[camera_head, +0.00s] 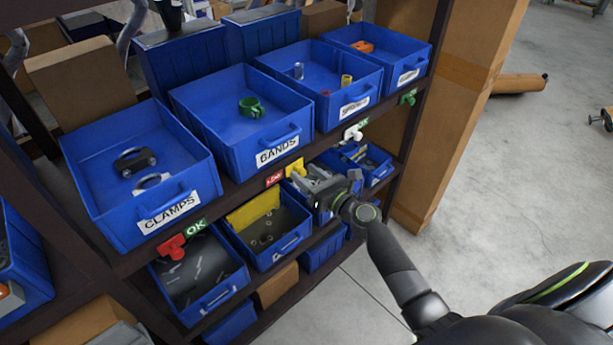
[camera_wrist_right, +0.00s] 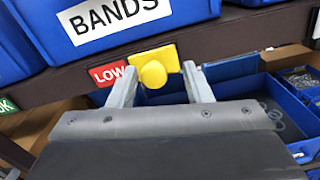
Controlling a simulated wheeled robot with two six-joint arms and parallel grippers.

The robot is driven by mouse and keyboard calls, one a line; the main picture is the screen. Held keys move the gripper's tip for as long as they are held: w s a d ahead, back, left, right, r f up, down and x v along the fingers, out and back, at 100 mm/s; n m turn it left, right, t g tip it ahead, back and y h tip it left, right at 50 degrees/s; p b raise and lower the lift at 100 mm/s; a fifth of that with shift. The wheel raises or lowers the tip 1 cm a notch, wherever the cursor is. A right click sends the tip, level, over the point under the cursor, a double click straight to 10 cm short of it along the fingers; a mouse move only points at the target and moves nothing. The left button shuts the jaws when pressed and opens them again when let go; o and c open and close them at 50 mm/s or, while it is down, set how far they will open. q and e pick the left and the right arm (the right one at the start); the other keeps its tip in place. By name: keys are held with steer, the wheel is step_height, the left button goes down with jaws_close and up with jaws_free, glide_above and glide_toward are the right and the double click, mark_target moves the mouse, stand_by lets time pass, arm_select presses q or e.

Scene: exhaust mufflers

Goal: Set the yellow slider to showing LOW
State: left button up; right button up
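The yellow slider (camera_head: 295,168) sits on the shelf edge below the BANDS bin. In the right wrist view the slider (camera_wrist_right: 165,56) has a round yellow knob, and the red LOW label (camera_wrist_right: 109,74) is uncovered just left of it. The LOW label (camera_head: 274,179) also shows in the head view. My right gripper (camera_head: 302,177) is at the slider. In the wrist view its two fingers (camera_wrist_right: 160,86) are open, one on each side of the knob, with gaps visible. Contact cannot be told. My left gripper is not in view.
The BANDS bin (camera_head: 225,128) hangs over the slider, with the CLAMPS bin (camera_head: 85,172) to its left. A red slider (camera_head: 172,247) and a white one (camera_head: 354,132) are on the same edge. Lower bins (camera_head: 262,262) lie beneath. Open floor (camera_head: 540,140) is at right.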

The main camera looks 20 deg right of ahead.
steer(key=shift+s, duration=0.1)
steer(key=shift+s+f, duration=0.1)
steer(key=shift+s, duration=0.15)
steer(key=b+v, duration=0.3)
steer(key=v, duration=1.3)
steer(key=shift+s+d+b, duration=0.2)
steer(key=shift+s+b, duration=0.15)
steer(key=shift+b, duration=0.05)
steer(key=s+d+f+n+g+h, duration=0.2)
steer(key=s+f+n, duration=0.15)
steer(key=f, duration=0.65)
steer(key=s+d+f+n+g+h, duration=0.25)
steer(key=f+n, duration=0.25)
steer(key=f, duration=0.5)
steer(key=s+d+f+n+g+h, duration=0.1)
steer(key=s+d+f+n+g, duration=0.3)
steer(key=f, duration=0.6)
steer(key=s+a+f+n+g+h, duration=0.1)
steer(key=s+a+f+n+g, duration=0.2)
steer(key=s+f+n, duration=0.7)
steer(key=s+a+f+n+g, duration=0.4)
steer(key=s+f+n, duration=0.6)
steer(key=s, duration=0.7)
steer(key=shift+a+n+h, duration=0.35)
steer(key=shift+a+n, duration=0.15)
steer(key=shift+n, duration=0.15)
